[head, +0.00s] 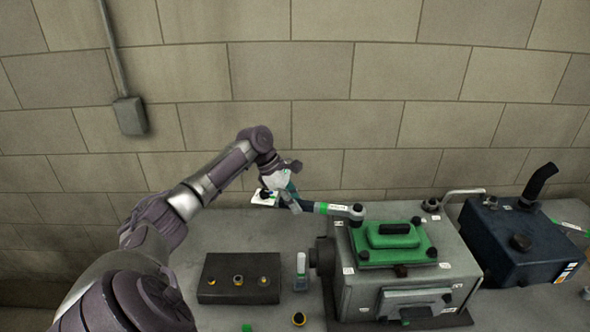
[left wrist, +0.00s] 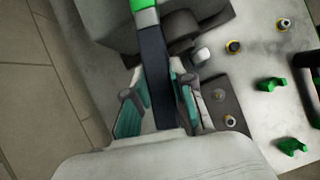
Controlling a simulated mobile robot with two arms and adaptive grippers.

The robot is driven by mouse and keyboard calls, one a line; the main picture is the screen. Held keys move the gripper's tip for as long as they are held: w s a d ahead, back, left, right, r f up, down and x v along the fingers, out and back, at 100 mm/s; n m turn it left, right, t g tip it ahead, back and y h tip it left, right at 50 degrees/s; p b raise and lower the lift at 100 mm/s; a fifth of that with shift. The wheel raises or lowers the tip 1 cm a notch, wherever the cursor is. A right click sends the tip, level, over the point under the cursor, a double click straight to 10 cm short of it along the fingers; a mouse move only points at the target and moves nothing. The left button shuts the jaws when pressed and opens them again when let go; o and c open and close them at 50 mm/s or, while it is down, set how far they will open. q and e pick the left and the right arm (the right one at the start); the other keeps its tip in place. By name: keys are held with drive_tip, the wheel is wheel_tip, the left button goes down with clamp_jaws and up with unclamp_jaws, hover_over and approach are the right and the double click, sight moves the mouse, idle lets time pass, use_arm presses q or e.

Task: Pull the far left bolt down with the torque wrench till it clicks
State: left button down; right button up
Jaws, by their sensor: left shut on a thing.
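The torque wrench (head: 325,208) has a dark shaft, a green band and a metal head. It lies roughly level, its head over the far left corner of the green cover (head: 391,243) on the grey engine block (head: 353,285). The far left bolt is hidden beneath the head; I cannot tell how well it is seated. My left gripper (head: 287,196) is shut on the wrench's handle end, left of the engine. In the left wrist view the wrench (left wrist: 156,70) runs between my left gripper's teal-padded fingers (left wrist: 160,98). My right gripper is not in view.
A dark holder (head: 215,294) with several fittings sits on the bench in front left of the engine. A dark blue tank (head: 510,253) with a black pipe is right of the engine. A block wall (head: 290,70) stands close behind.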

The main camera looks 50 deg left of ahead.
use_arm(q)
drive_tip(key=shift+w+a+r, duration=0.2)
drive_tip(key=shift+w+a, duration=0.05)
drive_tip(key=shift+w+a+m, duration=0.15)
drive_tip(key=shift+w+m, duration=0.05)
drive_tip(key=shift+m, duration=0.1)
drive_tip(key=shift+w, duration=0.1)
drive_tip(key=shift+w+a+m, duration=0.2)
drive_tip(key=shift+w+m, duration=0.05)
drive_tip(key=shift+m, duration=0.05)
drive_tip(key=shift+w, duration=0.15)
idle(0.3)
drive_tip(key=shift+w+a+g, duration=0.2)
drive_tip(key=shift+w+g, duration=0.05)
drive_tip(key=shift+g, duration=0.05)
drive_tip(key=shift+w+a+m, duration=0.2)
drive_tip(key=shift+w+m, duration=0.2)
drive_tip(key=shift+m, duration=0.1)
